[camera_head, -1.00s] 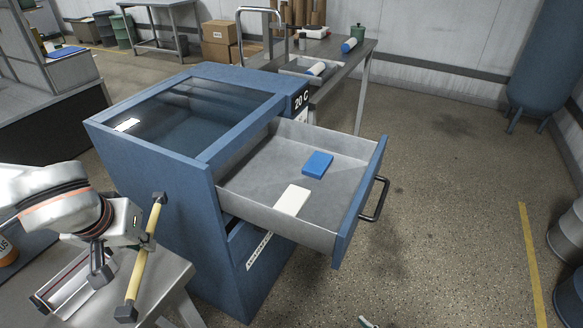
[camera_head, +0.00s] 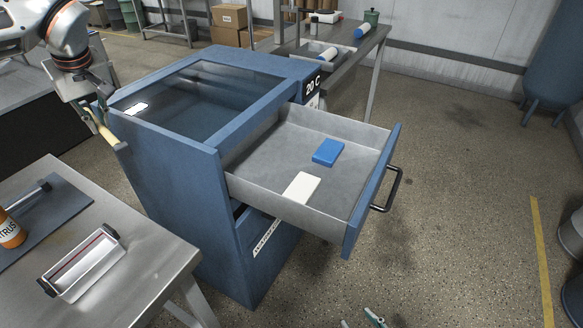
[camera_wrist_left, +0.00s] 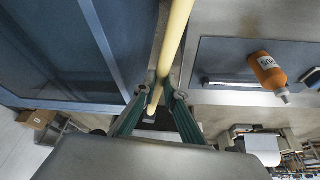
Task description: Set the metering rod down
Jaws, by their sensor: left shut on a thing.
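The yellow metering rod (camera_head: 104,130) has a dark lower end and hangs tilted beside the near left side of the blue cabinet (camera_head: 175,165). My left gripper (camera_head: 92,108) is shut on it, high at the upper left. The left wrist view shows the rod (camera_wrist_left: 176,38) running between the fingertips of the left gripper (camera_wrist_left: 166,93). I cannot tell whether the rod touches the cabinet. My right gripper (camera_head: 360,321) shows only its fingertips, apart and empty, at the bottom edge.
The steel table (camera_head: 125,275) at lower left carries a dark mat (camera_head: 60,205), an orange bottle (camera_head: 10,232) and a metal frame tool (camera_head: 82,262). The cabinet's open drawer (camera_head: 350,222) holds a blue block (camera_head: 328,152) and a white block (camera_head: 301,187).

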